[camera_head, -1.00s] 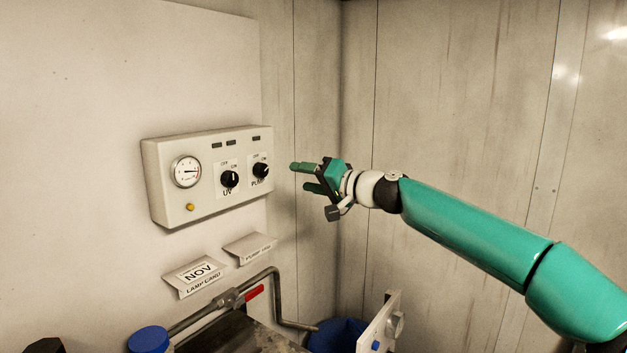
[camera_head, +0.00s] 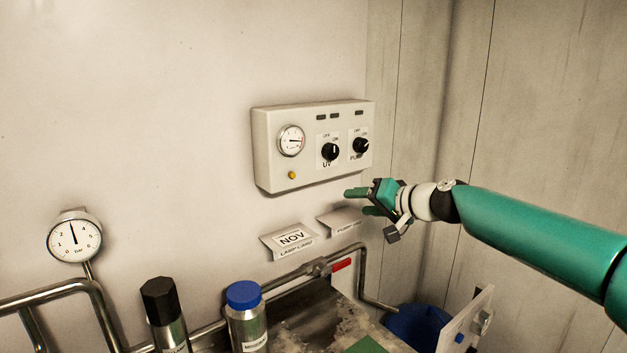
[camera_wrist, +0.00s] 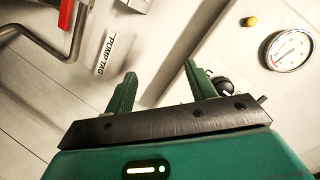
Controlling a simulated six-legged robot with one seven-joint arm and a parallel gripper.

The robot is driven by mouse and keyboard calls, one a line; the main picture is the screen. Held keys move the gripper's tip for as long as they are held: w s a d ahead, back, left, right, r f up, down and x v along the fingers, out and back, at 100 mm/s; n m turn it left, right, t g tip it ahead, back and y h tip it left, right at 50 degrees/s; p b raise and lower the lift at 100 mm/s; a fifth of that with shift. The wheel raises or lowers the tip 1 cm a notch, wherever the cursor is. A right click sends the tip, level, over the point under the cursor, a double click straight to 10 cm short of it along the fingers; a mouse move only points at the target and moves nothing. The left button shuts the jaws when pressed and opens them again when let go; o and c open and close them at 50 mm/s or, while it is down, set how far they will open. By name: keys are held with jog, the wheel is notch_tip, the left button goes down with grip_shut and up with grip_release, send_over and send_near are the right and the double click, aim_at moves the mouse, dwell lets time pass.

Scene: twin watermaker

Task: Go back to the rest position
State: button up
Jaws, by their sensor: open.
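My gripper (camera_head: 360,201) is open and empty, with its two green fingers pointing left, in front of the wall near the lower right of the control box (camera_head: 262,150). In the wrist view my gripper (camera_wrist: 158,85) shows both fingers apart with nothing between them. The box carries a gauge (camera_head: 291,141), a UV knob (camera_head: 330,151), a pump knob (camera_head: 361,146) and a yellow button (camera_head: 292,175). The wrist view shows the box gauge (camera_wrist: 290,49) and a black knob (camera_wrist: 226,87) behind the right finger. My green arm reaches in from the right edge.
Below the box are a NOV lamp card (camera_head: 291,240) and a pump tag (camera_head: 340,220). A pipe with a red-handled valve (camera_head: 341,265) runs beneath. A blue-capped bottle (camera_head: 246,318), a black-capped bottle (camera_head: 165,318) and a pressure gauge (camera_head: 75,240) stand left. A blue container (camera_head: 412,324) is low right.

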jog(key=s+a+f+n+g+h, duration=0.1)
jog(key=s+a+f+g+h, duration=0.3)
jog(key=f, duration=0.4)
jog(key=s+a+f+n+g+h, duration=0.15)
jog(key=s+a+f, duration=0.25)
jog(key=s+f, duration=0.4)
jog(key=s+d+h, duration=0.2)
jog(key=s+d, duration=0.3)
jog(key=s, duration=0.7)
jog(key=s+d+r+m+h, duration=0.1)
jog(key=s+d, duration=0.4)
jog(key=s, duration=0.8)
jog(key=shift+d+h, duration=0.2)
jog(key=shift+h, duration=0.25)
jog(key=shift+r, duration=0.1)
jog(key=c, duration=0.4)
jog(key=shift+c, duration=0.2)
